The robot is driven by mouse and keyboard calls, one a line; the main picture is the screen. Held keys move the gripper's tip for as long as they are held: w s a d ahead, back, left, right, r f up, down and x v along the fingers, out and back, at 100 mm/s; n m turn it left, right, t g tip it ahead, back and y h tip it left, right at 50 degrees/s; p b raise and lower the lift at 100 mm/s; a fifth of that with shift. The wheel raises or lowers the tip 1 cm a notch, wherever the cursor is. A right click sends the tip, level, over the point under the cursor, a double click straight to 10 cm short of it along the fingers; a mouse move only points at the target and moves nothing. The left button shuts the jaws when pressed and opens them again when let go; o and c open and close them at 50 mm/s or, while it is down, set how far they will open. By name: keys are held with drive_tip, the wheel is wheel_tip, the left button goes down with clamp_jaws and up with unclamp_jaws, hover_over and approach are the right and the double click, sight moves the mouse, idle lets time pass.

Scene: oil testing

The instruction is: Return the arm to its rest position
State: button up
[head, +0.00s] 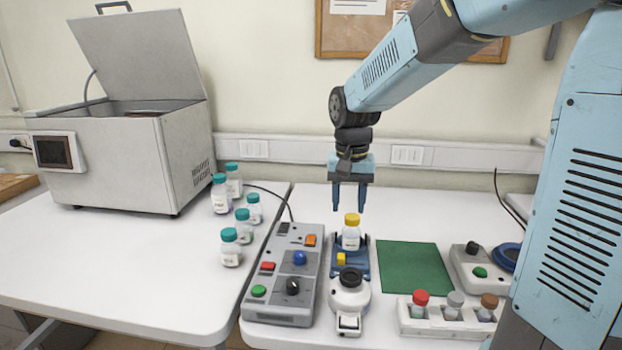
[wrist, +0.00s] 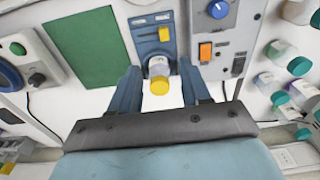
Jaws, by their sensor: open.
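My gripper (head: 350,207) hangs from my arm with its fingers pointing down in the head view. It is open and empty. Just below and between its fingertips is a small bottle with a yellow cap (head: 351,232), standing upright on a blue holder (head: 362,262) of a small white device (head: 349,297). In the wrist view my gripper's two blue fingers (wrist: 163,92) are spread apart, and the yellow-capped bottle (wrist: 158,72) shows between them. A gap separates the fingertips from the bottle in the head view.
A control box (head: 284,275) with knobs stands left of the device. A green mat (head: 413,268) lies to the right, with a rack of capped vials (head: 436,326) in front. Several teal-capped bottles (head: 230,247) and an open-lidded metal bath (head: 130,160) are on the left table.

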drive_tip(key=s+d+r+n+t, duration=0.1)
drive_tip(key=s+d+r+t, duration=0.1)
drive_tip(key=s+d, duration=0.3)
drive_tip(key=s+d+r+n+t, duration=0.1)
drive_tip(key=s+d+r+t, duration=0.2)
drive_tip(key=s, duration=1.1)
drive_tip(key=d+r, duration=0.1)
drive_tip(key=d, duration=0.1)
drive_tip(key=shift+d+r, duration=0.25)
drive_tip(key=shift+d, duration=0.1)
